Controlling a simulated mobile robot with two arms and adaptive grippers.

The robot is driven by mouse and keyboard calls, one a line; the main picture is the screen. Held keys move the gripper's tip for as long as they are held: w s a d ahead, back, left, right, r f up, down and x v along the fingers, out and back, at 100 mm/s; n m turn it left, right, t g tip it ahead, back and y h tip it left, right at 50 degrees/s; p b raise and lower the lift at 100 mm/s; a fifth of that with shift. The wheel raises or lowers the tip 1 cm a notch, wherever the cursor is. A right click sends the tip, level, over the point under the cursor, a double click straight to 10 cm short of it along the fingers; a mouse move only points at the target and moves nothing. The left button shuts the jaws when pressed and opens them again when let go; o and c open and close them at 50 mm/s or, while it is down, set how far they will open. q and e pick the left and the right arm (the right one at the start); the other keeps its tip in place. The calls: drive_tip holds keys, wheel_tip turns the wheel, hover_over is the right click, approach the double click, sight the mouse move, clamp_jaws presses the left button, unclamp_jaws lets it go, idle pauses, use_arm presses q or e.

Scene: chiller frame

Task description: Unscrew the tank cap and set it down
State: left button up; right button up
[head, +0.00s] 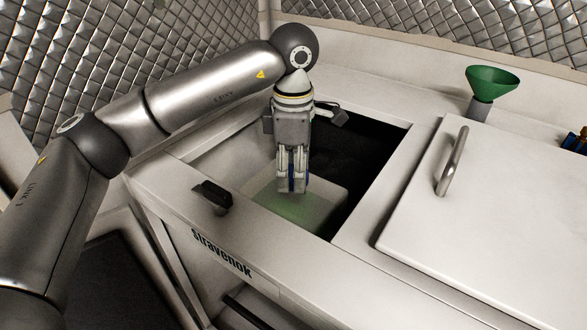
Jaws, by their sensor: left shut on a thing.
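A pale, translucent tank (325,205) with a greenish tint sits down inside the open bay of the white cabinet. My left gripper (292,188) comes in from the left and points straight down into the bay, over the tank's top. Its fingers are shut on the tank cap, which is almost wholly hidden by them. A strip of blue shows between the fingers; I cannot tell whether it is cap or finger. Whether the cap is still seated on the tank's neck cannot be seen. My right gripper is not in view.
A white lid (500,215) with a metal handle (452,160) covers the cabinet top to the right. A green funnel (492,82) stands at the back right. A black fitting (212,196) sticks up from the bay's front rim. The bay's right part is dark and empty-looking.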

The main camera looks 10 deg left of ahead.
use_arm(q)
drive_tip(key=o, duration=1.1)
drive_tip(key=m, duration=1.5)
drive_tip(key=shift+c, duration=0.3)
